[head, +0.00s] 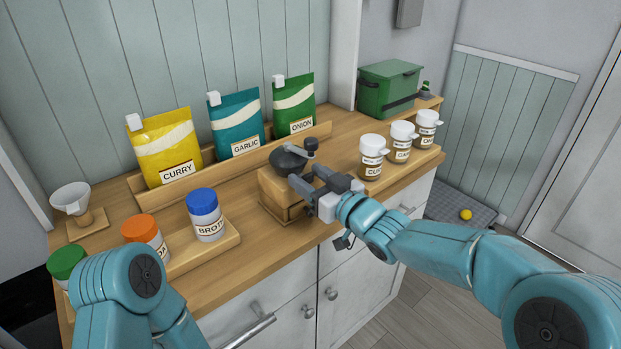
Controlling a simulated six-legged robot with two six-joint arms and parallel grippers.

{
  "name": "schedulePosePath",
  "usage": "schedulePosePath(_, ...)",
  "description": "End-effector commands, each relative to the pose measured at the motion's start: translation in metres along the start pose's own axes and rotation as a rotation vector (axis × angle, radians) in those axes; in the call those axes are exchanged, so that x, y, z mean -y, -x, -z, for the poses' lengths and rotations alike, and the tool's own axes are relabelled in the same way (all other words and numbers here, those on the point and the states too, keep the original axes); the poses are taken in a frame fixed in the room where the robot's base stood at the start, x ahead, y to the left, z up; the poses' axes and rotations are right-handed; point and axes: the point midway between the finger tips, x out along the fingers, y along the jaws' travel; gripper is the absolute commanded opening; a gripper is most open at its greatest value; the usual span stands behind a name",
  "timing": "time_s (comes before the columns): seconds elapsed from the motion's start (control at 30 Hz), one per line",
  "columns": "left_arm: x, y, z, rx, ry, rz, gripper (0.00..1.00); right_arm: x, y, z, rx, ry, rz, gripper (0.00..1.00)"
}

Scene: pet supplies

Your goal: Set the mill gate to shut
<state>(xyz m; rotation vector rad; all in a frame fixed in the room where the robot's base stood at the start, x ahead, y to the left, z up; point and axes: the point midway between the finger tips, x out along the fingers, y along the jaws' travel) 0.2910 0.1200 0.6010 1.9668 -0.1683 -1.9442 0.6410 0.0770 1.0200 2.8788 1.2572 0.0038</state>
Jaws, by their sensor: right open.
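The mill (287,162) stands on the wooden counter, a dark rounded top with a crank on a wooden box base (275,195). My right gripper (302,190) is open at the right front side of the mill. Its fingers overlap the box in the picture, and I cannot tell whether they touch it. The gate on the mill is hidden or too small to make out, so its setting does not show. My left arm comes in at the lower left, and its gripper is out of view.
Curry (165,145), garlic (237,122) and onion (294,105) bags stand in a rack behind. Capped jars, including a blue-lidded one (206,215), stand left of the mill. White-lidded jars (372,158) stand right. A green box (390,88) and a funnel (72,199) are farther off.

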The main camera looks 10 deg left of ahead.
Motion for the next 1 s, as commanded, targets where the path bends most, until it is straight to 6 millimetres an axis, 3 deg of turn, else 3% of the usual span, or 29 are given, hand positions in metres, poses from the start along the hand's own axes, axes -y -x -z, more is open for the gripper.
schedulePosePath(0.37,0.001,-0.002,0.000,0.000,0.000,0.000,0.55,-0.001,0.008,-0.001,0.002,-0.001,-0.002,0.55)
schedulePosePath(0.47,0.002,-0.005,0.000,0.000,0.000,0.000,0.55,-0.001,0.024,-0.002,0.002,-0.002,-0.002,0.55)
schedulePosePath(0.8,0.005,-0.015,0.000,0.000,0.000,0.000,0.55,-0.001,0.114,-0.001,0.000,-0.001,-0.004,0.55)
schedulePosePath(1.0,0.006,-0.017,0.000,0.000,0.000,0.000,0.55,-0.001,0.150,-0.001,0.001,0.000,-0.003,0.55)
